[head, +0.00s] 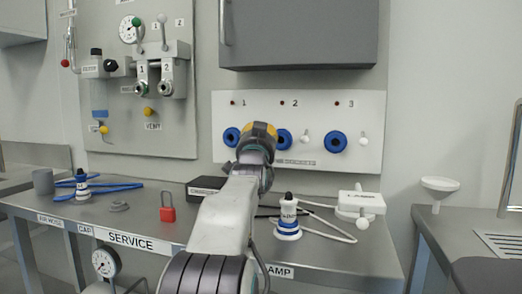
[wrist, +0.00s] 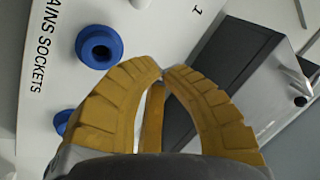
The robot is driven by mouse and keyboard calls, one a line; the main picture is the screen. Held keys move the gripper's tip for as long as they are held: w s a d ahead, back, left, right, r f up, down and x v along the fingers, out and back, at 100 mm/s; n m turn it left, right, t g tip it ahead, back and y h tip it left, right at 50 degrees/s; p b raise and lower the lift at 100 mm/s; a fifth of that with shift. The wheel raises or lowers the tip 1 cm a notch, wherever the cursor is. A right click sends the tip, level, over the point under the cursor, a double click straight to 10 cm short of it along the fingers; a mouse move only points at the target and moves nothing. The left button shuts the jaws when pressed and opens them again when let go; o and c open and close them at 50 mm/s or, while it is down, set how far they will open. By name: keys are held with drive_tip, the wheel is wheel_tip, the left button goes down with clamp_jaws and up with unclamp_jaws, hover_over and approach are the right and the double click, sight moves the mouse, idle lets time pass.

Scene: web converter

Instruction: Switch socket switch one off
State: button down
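The white mains socket panel (head: 370,105) is on the back wall, with blue round sockets under the numbers 1, 2 and 3. The socket under 1 (head: 231,137) shows left of my gripper (head: 259,132). Switch one cannot be made out in the head view; my gripper covers the area right of that socket. The white switches of socket two (head: 305,137) and socket three (head: 363,139) are visible. In the wrist view my gripper's yellow fingers (wrist: 162,72) meet at the tips with nothing seen between them. A blue socket (wrist: 99,46) lies left of them; a white knob (wrist: 140,3) is cut off at the top.
A grey cabinet (head: 300,35) hangs just above the panel. On the bench below are a red padlock (head: 167,208), a dark box (head: 205,188), a blue-and-white plug (head: 288,218) and a white adapter with a cable (head: 358,203). A valve board (head: 135,120) is left.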

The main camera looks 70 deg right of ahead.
drive_tip(key=f+b+v, duration=0.1)
drive_tip(key=v, duration=0.6)
drive_tip(key=shift+d, duration=0.25)
idle(0.6)
